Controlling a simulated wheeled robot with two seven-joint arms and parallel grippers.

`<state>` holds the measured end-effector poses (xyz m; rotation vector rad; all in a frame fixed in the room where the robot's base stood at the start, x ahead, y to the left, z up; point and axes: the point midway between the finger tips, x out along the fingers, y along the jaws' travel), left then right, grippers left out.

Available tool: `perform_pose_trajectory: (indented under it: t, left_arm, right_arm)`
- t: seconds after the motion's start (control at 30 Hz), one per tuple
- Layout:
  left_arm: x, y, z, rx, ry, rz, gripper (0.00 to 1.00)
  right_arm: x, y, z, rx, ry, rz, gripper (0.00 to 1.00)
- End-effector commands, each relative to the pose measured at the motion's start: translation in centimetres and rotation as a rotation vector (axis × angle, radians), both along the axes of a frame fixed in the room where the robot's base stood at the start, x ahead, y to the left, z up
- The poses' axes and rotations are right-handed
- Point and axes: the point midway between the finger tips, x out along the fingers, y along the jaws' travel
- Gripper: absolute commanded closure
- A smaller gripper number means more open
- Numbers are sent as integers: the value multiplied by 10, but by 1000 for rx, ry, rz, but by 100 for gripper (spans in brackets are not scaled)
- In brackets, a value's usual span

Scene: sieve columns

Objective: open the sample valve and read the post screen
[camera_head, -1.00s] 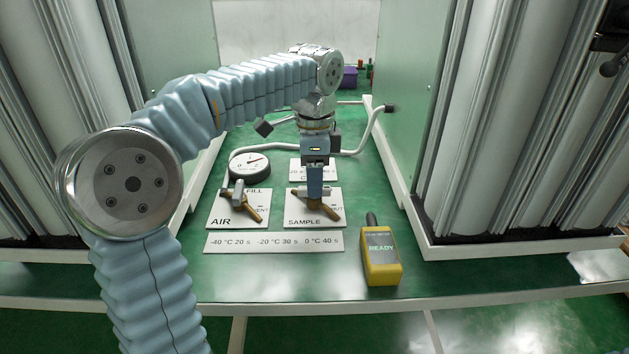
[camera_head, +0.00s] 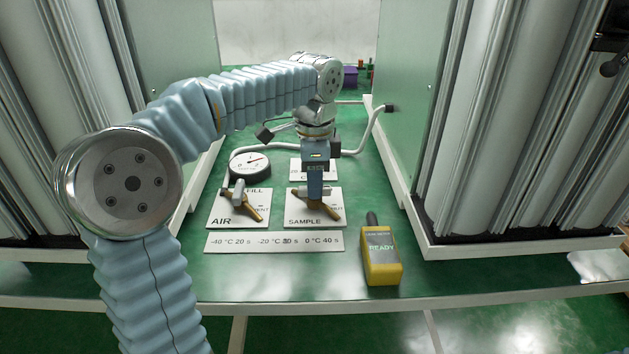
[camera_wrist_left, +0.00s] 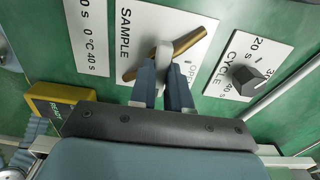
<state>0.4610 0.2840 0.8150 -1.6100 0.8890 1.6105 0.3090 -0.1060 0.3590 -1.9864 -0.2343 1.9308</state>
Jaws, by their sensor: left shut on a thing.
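The sample valve (camera_head: 329,211) has a brass lever on a white plate marked SAMPLE (camera_head: 300,217). The lever lies diagonally. It also shows in the left wrist view, the brass lever (camera_wrist_left: 192,41) crossing a pale grey grip. My left gripper (camera_head: 315,196) reaches down from above and is shut on the sample valve's grip; the fingers show on either side of it in the wrist view (camera_wrist_left: 165,85). The yellow handheld meter (camera_head: 381,266) stands at the front right, its screen (camera_head: 381,248) reading READY. My right gripper is not in view.
The AIR plate (camera_head: 225,220) with a similar brass lever (camera_head: 243,207) lies just left. A dial gauge (camera_head: 250,165) is behind it. A CYCLE knob (camera_wrist_left: 248,80) sits beyond the sample valve. A temperature strip (camera_head: 273,242) lies in front. Tall columns flank both sides.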

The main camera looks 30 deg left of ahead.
Motion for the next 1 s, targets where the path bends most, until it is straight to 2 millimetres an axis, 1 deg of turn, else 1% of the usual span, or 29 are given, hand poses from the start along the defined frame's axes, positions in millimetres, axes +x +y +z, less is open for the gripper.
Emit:
perform_pose_trajectory:
  t: [0.17,0.37,1.0]
  left_arm:
    - [0,0,0,1,-1,54,100]
    - [0,0,1,0,-1,186,100]
    - [0,0,1,1,-2,788,100]
  right_arm:
    - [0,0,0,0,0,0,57]
    - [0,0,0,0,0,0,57]
    - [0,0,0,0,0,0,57]
